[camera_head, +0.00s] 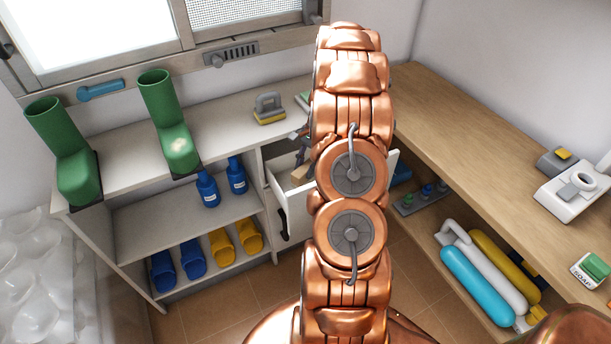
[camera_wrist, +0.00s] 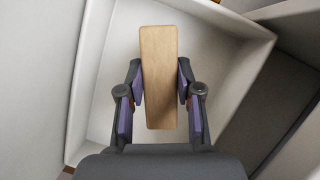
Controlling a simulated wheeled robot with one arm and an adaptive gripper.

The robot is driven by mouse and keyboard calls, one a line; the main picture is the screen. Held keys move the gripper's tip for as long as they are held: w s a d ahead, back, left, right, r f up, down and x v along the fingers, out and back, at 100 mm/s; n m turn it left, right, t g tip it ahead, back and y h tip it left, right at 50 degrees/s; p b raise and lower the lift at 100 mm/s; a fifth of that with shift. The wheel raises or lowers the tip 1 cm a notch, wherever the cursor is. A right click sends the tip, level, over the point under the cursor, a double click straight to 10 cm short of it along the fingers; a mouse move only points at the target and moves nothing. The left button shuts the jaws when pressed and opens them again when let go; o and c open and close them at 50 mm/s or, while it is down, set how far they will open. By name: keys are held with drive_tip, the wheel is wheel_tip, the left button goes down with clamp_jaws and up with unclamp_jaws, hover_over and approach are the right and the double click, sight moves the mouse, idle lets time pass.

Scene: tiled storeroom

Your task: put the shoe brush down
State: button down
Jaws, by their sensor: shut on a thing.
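The shoe brush (camera_wrist: 159,50) shows in the wrist view as a long wooden block, seen from above. My gripper (camera_wrist: 160,85) is shut on its long sides, one finger on each. The brush is over the inside of an open white drawer (camera_wrist: 232,45). I cannot tell whether it touches the drawer floor. Its bristles are hidden underneath. In the head view the open drawer (camera_head: 298,212) sticks out from the white shelf unit, and a small wooden part of the brush (camera_head: 300,174) shows in it beside my arm. My arm hides much of the drawer there.
Green boots (camera_head: 172,130) and a grey-and-yellow brush-like item (camera_head: 269,110) stand on the white unit's top (camera_head: 222,125). Blue and yellow footwear (camera_head: 222,248) fills the lower shelf. A wooden counter (camera_head: 470,130) on the right has free room along its middle.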

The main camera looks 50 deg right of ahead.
drive_tip(key=shift+f, duration=1.95)
drive_tip(key=shift+f, duration=0.15)
drive_tip(key=c, duration=0.8)
unclamp_jaws()
drive_tip(key=shift+o, duration=0.2)
drive_tip(key=b+v, duration=0.1)
drive_tip(key=v, duration=1.1)
